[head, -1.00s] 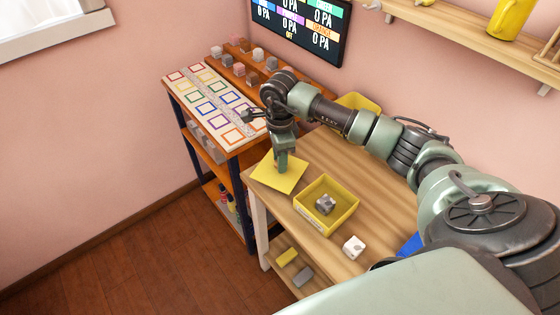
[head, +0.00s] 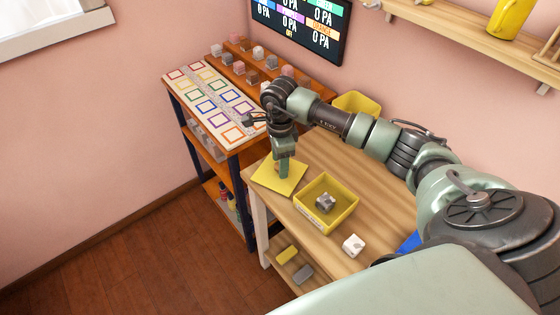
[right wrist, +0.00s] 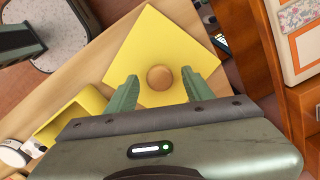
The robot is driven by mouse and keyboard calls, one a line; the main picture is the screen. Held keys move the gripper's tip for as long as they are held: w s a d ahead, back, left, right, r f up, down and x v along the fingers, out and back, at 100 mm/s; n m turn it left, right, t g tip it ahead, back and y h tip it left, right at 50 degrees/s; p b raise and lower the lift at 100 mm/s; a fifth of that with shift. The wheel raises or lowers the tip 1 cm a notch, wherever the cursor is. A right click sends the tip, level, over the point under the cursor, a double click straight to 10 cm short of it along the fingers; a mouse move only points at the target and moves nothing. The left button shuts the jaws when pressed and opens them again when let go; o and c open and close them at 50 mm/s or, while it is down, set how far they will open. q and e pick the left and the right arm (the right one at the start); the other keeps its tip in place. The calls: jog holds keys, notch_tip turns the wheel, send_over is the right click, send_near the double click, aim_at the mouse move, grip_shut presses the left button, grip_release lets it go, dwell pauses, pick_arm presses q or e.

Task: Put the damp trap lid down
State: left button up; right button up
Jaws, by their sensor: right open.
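The damp trap lid (head: 270,178) is a flat yellow square lying on the wooden table's left end, left of the open yellow box (head: 338,227). The lid also shows in the right wrist view (right wrist: 155,40), with a round wooden knob (right wrist: 160,77) at its middle. My right gripper (head: 283,172) is over the lid. In the right wrist view its two green fingers (right wrist: 160,88) are apart, one on each side of the knob, and do not appear to touch it. The yellow box holds a grey cube (head: 325,203). My left gripper is not in view.
Another yellow container (head: 357,103) is behind my arm. A shelf with a board of coloured squares (head: 213,103) and several cubes stands to the left.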

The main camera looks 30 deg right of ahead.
notch_tip(320, 180, up, 12)
jog(key=b, duration=0.3)
dwell(0.5)
